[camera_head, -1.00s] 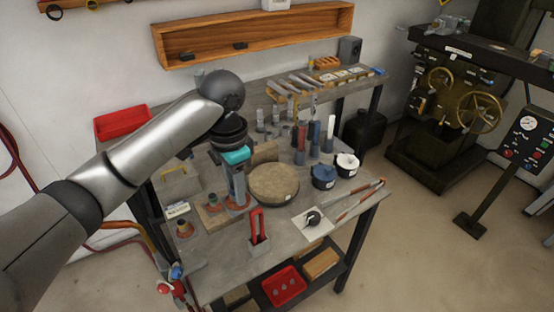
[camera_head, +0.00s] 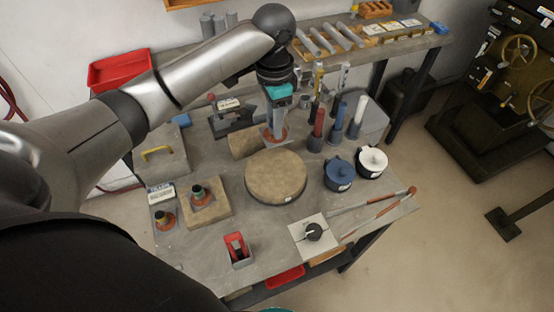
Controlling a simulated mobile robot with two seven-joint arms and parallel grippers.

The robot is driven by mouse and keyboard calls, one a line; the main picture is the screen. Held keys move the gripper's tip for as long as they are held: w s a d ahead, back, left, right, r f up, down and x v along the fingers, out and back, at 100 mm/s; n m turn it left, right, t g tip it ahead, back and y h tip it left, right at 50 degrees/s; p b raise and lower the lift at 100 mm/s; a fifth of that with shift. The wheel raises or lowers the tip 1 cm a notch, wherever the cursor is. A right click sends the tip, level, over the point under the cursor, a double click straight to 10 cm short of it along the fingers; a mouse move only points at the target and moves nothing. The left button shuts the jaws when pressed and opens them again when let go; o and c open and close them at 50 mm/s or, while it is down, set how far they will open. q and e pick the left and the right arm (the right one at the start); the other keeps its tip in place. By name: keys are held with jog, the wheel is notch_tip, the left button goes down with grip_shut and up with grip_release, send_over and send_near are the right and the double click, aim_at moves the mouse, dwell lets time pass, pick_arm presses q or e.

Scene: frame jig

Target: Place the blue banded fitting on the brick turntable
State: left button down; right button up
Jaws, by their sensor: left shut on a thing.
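The round tan turntable (camera_head: 275,178) lies flat on the grey table, its top bare. My left gripper (camera_head: 275,132) is shut on a fitting with an orange-brown flange (camera_head: 281,138), just behind the turntable's far edge in the picture. The fingers hide most of this fitting, and I cannot tell its band colour or its exact height above the table. Another fitting with a greenish upper part (camera_head: 200,196) stands on a tan block (camera_head: 208,212) at the left. A further orange-brown fitting (camera_head: 165,220) stands on the table beside the block. My right gripper is not in view.
A blue pot (camera_head: 339,175) and a white-topped pot (camera_head: 371,163) stand right of the turntable. Upright coloured cylinders (camera_head: 337,125) stand behind them.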

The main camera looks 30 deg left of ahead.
pick_arm(q)
notch_tip(320, 180, down, 10)
jog(key=shift+f+b, duration=0.25)
jog(key=shift+b, duration=0.35)
jog(key=shift+w+f+b, duration=0.1)
jog(key=shift+f+b, duration=0.25)
jog(key=shift+f, duration=1.8)
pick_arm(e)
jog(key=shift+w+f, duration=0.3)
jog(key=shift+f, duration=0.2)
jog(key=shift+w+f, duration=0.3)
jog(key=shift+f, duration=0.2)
pick_arm(q)
jog(key=shift+f, duration=0.2)
jog(key=c, duration=0.6)
grip_release()
jog(key=shift+o, duration=0.2)
notch_tip(320, 180, up, 12)
jog(key=shift+r+p, duration=0.2)
jog(key=shift+p, duration=0.7)
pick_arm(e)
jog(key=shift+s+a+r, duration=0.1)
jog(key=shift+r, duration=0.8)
